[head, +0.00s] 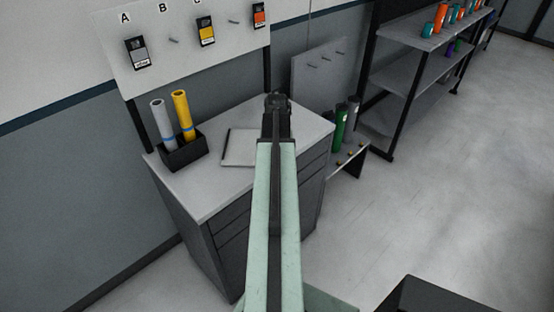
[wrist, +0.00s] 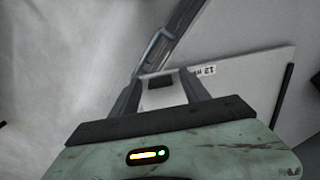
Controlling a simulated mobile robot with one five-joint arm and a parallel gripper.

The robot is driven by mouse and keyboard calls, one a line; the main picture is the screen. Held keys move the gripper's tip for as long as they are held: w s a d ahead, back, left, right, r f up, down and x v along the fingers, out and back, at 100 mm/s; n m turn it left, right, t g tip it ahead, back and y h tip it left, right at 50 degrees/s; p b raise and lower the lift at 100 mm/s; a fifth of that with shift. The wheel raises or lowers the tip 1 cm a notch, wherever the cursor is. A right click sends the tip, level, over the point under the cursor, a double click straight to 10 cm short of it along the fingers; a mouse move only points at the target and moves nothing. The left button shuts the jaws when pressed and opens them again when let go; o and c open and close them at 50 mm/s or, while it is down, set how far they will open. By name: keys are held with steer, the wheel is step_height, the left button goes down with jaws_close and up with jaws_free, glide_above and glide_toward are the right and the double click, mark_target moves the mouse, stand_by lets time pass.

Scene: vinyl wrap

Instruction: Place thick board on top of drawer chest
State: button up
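The drawer chest (head: 203,204), dark with a pale grey top, stands at the centre left in the head view. A white flat piece with a dark left edge (head: 239,148) lies on its top; I cannot tell whether this is the thick board. My gripper (head: 277,103) is above the far part of the chest top, and my arm hides part of it. In the wrist view, the two grey fingers of my gripper (wrist: 163,88) stand apart with a pale patch between them. A pale panel (wrist: 245,92) with an upside-down "12 mm" label is to their right.
A black holder (head: 185,153) with a grey and a yellow roll stands on the chest's left. A pegboard with hanging cards (head: 136,53) is behind. Green and grey rolls (head: 340,127) stand beside the chest. A shelf rack (head: 412,75) is at the back right.

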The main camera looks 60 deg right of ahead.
steer(key=shift+r, duration=0.15)
step_height(320, 180, up, 12)
steer(key=p, duration=1.2)
steer(key=w+a+n, duration=0.3)
steer(key=w+a, duration=0.7)
steer(key=a, duration=0.2)
steer(key=w+a+n, duration=0.3)
steer(key=w+a, duration=0.7)
steer(key=a, duration=0.2)
steer(key=w+a+n, duration=0.2)
steer(key=a+n, duration=0.1)
steer(key=a, duration=1.2)
steer(key=w+a+n, duration=0.1)
steer(key=a+n, duration=0.2)
steer(key=a, duration=1.3)
steer(key=shift+w+a+n, duration=0.15)
steer(key=shift+w+n, duration=0.15)
steer(key=shift+w, duration=0.05)
